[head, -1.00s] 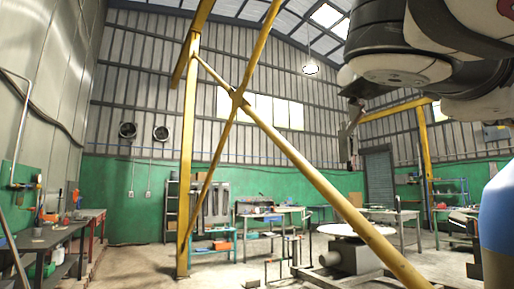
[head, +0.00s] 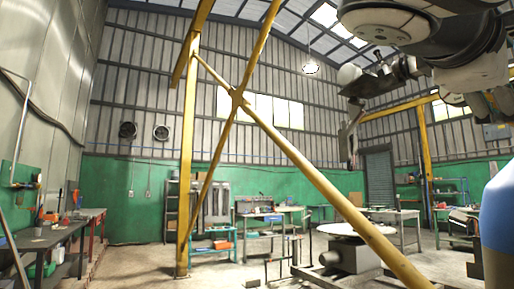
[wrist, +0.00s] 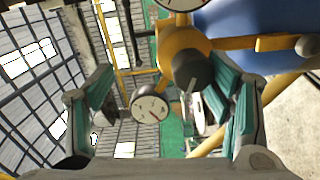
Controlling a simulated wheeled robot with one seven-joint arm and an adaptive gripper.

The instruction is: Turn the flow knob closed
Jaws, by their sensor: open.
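In the wrist view, a yellow regulator body (wrist: 181,40) carries a dark round knob (wrist: 192,69), which looks like the flow knob. A round white-faced gauge (wrist: 150,107) sits just left of and below the knob. My gripper (wrist: 174,88) is open, its two teal-padded fingers standing wide on either side of the knob and gauge. Nothing is held. I cannot tell how far the knob is from the fingers. The regulator and knob do not show in the head view.
A blue cylinder (wrist: 245,22) is beside the regulator; it also shows at the right edge of the head view (head: 499,222). A second gauge (wrist: 183,3) is cut off at the top. A yellow diagonal brace (head: 318,181) crosses the workshop. Benches stand farther back.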

